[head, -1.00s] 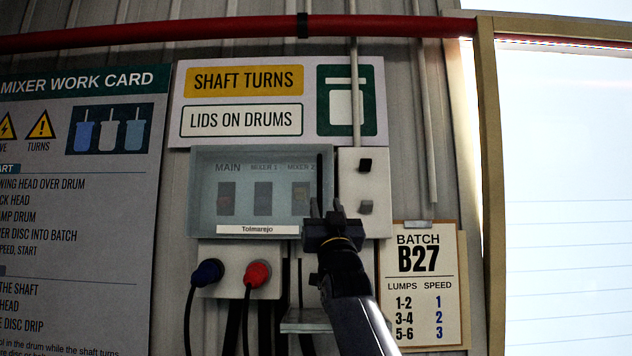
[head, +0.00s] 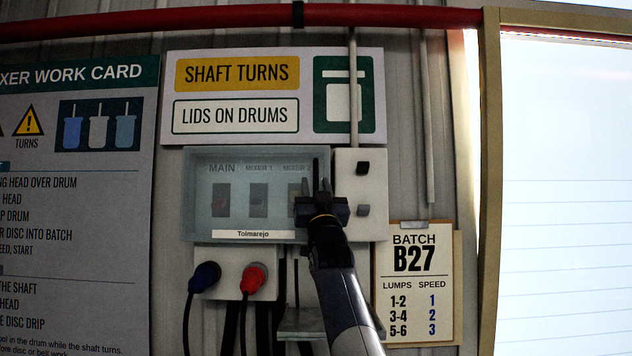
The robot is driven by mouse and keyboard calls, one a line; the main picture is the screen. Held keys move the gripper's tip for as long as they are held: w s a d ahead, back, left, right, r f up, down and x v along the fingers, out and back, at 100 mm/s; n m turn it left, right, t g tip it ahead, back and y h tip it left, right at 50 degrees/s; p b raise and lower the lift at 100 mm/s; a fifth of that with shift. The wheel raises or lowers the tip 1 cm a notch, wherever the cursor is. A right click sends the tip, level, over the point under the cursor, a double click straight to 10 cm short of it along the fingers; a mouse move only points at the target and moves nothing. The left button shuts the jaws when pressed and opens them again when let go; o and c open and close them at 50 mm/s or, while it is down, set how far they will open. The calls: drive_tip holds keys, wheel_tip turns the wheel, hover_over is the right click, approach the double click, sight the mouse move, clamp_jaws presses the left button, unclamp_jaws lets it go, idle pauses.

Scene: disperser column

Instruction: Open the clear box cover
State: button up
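The clear box cover (head: 240,222) is a see-through, bluish panel lying shut over a row of switches on the wall. A dark upright bar (head: 316,168) stands at the cover's right edge, probably its handle. My gripper (head: 318,187) is in front of the cover's lower right part, with its fingers pointing up toward the bar. A small gap shows between the fingertips, and the bar lines up with it. I cannot tell whether they touch it. My gripper partly hides the rightmost switch, labelled Mixer 2.
A batch card (head: 415,285) hangs lower right. A red pipe (head: 390,16) runs above.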

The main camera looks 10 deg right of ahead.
drive_tip(key=shift+c, duration=0.5)
clamp_jaws()
